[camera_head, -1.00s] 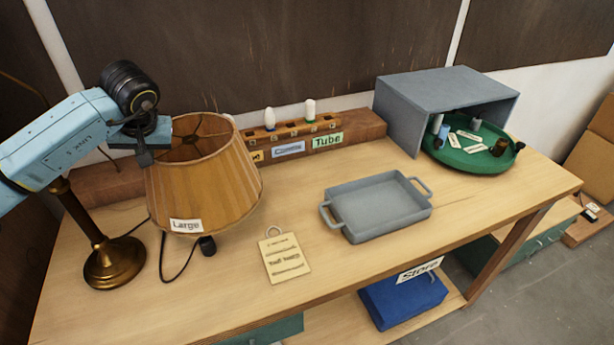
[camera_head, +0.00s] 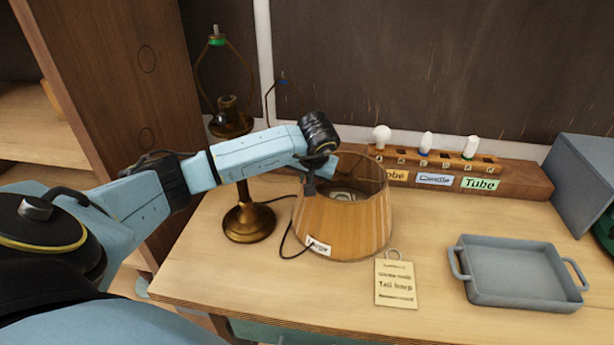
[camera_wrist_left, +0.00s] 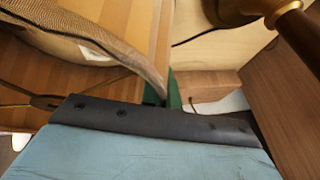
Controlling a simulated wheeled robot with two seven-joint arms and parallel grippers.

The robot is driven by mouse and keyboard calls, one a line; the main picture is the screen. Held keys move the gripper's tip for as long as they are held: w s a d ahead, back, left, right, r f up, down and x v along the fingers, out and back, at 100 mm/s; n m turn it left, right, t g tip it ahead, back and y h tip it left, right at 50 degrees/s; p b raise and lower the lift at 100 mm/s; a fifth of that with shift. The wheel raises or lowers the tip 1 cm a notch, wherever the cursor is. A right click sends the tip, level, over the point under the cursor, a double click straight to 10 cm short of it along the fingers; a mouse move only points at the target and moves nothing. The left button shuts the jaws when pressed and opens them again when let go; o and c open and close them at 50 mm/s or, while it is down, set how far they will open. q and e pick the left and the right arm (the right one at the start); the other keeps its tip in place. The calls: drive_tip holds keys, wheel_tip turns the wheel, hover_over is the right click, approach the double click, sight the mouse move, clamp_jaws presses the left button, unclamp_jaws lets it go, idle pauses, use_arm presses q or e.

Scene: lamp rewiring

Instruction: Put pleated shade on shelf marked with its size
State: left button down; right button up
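The pleated shade (camera_head: 345,225) is tan and upright, over the bench left of the middle. Its white label (camera_head: 318,247) is too small to read surely now; it read "Large" in the earlier head view. My left gripper (camera_head: 310,182) is at the shade's upper left rim. In the left wrist view, the shade's rim (camera_wrist_left: 135,62) runs in between the dark green fingertips (camera_wrist_left: 163,94), which close on it. Whether the shade's bottom touches the bench is unclear. A wooden shelf unit (camera_head: 150,110) stands at the left; no size mark shows on it. My right gripper is not in view.
A brass lamp base (camera_head: 248,222) stands close left of the shade, with a dark cord between. A tag card (camera_head: 395,284) and grey tray (camera_head: 515,272) lie to the right. A bulb rack (camera_head: 520,180) runs behind.

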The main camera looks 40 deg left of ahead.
use_arm(q)
drive_tip(key=c, duration=2.1)
unclamp_jaws()
drive_tip(key=shift+f, duration=0.15)
drive_tip(key=o, duration=0.4)
